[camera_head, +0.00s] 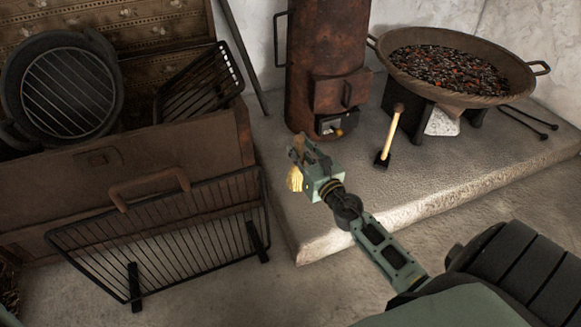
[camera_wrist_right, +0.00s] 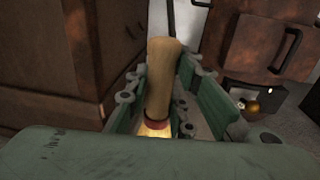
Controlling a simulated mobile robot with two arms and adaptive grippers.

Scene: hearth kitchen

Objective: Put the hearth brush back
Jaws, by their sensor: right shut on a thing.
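The hearth brush (camera_head: 295,180) is in my right gripper (camera_head: 308,152), with its pale yellow bristles hanging below the jaws. In the right wrist view its light wooden handle (camera_wrist_right: 161,78) stands between the two green fingers (camera_wrist_right: 170,100). A reddish band and a bit of yellow show at its lower end, and the rest is hidden by the gripper body. In the head view the gripper is in front of the left end of the stone hearth slab (camera_head: 290,215). My left gripper is not in view.
A rusty stove (camera_head: 325,60) and a brazier of embers (camera_head: 440,85) stand on the slab. Left are a brown chest (camera_head: 60,175) holding a pan and grates, and a black fire screen (camera_head: 165,245).

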